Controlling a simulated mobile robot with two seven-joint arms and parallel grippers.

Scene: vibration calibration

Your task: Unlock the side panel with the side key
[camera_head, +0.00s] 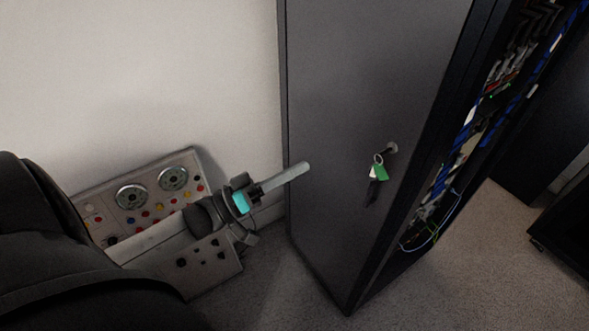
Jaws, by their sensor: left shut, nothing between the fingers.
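The side panel (350,100) is the dark grey side of a tall cabinet, standing upright in the middle of the view. The side key (391,148) sticks out of the lock on the panel's right part. A ring with a green tag (380,173) and a dark key hangs from it against the panel. My left gripper (303,168) comes in from the left and is shut and empty. In the picture its fingertips lie over the panel's left part, apart from the key and to its left. My right gripper is not in view.
A grey control box (92,207) with two round dials and several coloured buttons is behind my left arm, by the white wall. The cabinet's open side at right shows blue cables (463,135). Carpeted floor is clear at the lower right, before another dark cabinet (565,215).

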